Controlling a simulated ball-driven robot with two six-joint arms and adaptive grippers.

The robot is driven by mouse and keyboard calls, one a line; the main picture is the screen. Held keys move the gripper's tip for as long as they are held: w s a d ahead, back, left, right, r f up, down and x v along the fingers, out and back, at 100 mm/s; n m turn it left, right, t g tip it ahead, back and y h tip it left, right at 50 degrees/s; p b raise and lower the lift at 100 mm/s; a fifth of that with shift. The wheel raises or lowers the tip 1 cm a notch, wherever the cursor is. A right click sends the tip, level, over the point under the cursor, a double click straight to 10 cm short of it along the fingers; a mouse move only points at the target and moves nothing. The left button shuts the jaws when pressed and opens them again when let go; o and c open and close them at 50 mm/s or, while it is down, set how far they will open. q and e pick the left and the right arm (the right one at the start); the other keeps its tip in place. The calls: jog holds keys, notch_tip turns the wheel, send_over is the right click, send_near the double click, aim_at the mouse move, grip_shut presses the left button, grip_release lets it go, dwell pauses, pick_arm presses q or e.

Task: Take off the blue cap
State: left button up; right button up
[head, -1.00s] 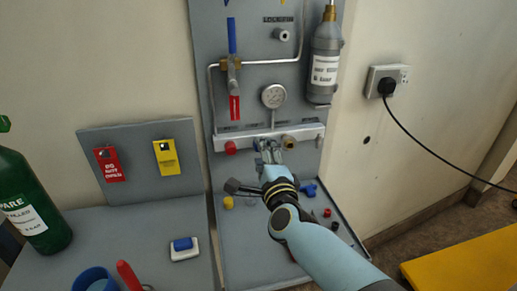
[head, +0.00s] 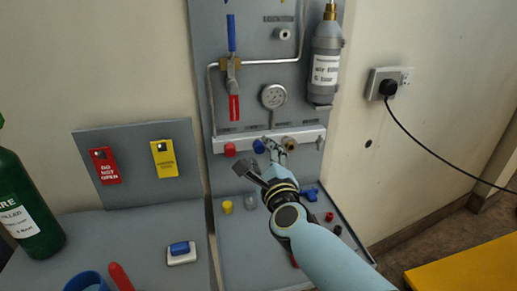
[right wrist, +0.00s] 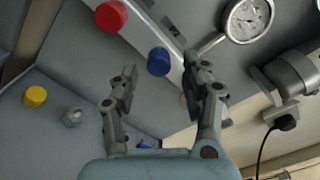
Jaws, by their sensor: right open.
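The blue cap (head: 259,146) sits on the front of the white manifold bar, beside the red cap (head: 230,150). In the right wrist view, the blue cap (right wrist: 158,62) shows ahead of the fingertips, between their directions, and nearer the right finger. My right gripper (head: 271,147) is open and empty, just to the right of the blue cap in the head view. In the right wrist view its open fingers (right wrist: 160,76) stand apart with nothing between them. I cannot tell if a finger touches the cap. My left gripper is not in view.
A brass fitting (head: 290,143) is on the bar just right of the gripper. A yellow cap (head: 227,207) and blue part (head: 309,194) lie on the shelf below. A green bottle (head: 25,205) stands left.

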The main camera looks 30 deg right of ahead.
jog(key=shift+f+m, duration=0.25)
jog(key=shift+m, duration=0.55)
jog(key=shift+m+b, duration=0.3)
jog(key=shift+r, duration=0.15)
jog(key=shift+m, duration=0.6)
jog(key=shift+b+x, duration=0.3)
jog(key=shift+x, duration=0.95)
